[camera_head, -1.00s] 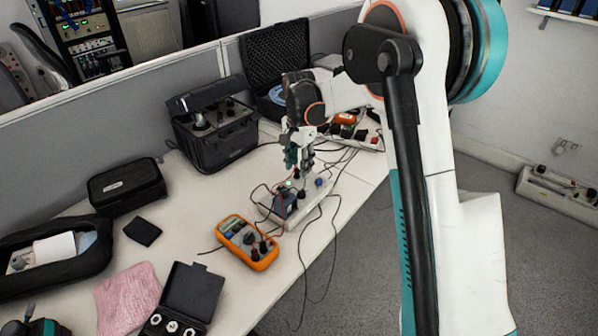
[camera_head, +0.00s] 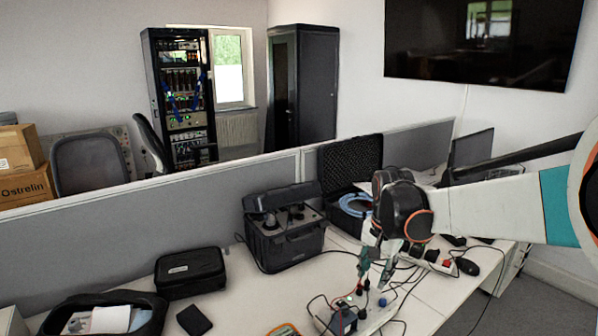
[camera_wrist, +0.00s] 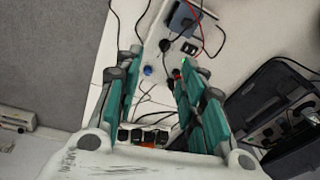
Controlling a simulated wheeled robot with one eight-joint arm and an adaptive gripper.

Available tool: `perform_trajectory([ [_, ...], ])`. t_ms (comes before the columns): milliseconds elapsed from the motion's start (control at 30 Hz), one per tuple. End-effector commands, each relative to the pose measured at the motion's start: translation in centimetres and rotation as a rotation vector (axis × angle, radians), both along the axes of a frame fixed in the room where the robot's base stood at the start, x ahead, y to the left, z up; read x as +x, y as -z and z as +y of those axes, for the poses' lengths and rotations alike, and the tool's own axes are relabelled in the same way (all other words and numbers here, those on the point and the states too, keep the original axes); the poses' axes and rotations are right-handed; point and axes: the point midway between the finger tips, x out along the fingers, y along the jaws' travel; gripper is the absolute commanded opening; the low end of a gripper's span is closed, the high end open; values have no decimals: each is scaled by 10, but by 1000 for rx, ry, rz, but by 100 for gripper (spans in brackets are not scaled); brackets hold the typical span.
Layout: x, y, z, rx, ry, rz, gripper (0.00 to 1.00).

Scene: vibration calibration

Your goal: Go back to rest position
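My gripper (camera_head: 376,277) hangs above the desk at the lower right of the head view, with the arm reaching in from the right edge. In the wrist view, my gripper (camera_wrist: 157,68) shows its two green-padded fingers spread apart with an empty gap between them. Beneath it is a white strip-like base (camera_head: 374,318) with a dark blue-grey box (camera_head: 343,321), a blue knob (camera_head: 382,302) and cables. The box (camera_wrist: 184,18) and blue knob (camera_wrist: 147,71) also show in the wrist view, below the fingers and apart from them.
An open black equipment case (camera_head: 285,243), a closed black case (camera_head: 190,272) and a foam-lined case (camera_head: 350,160) stand along the grey partition (camera_head: 190,205). An orange multimeter (camera_head: 284,330) is cut off at the bottom. A power strip (camera_head: 432,262) lies behind the gripper.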

Motion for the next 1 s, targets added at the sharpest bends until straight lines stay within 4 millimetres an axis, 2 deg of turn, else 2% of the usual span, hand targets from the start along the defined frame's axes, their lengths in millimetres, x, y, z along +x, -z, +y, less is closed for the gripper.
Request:
perform_trajectory([
  [33, -14, -11, -1, -5, -29, -21, 37],
  [200, -55, -39, -2, -27, -137, -92, 37],
  [500, -131, -66, -4, -88, -327, -218, 37],
  [767, -195, -67, -5, -160, -485, -325, 37],
  [1000, -242, -54, -6, -235, -612, -409, 37],
])
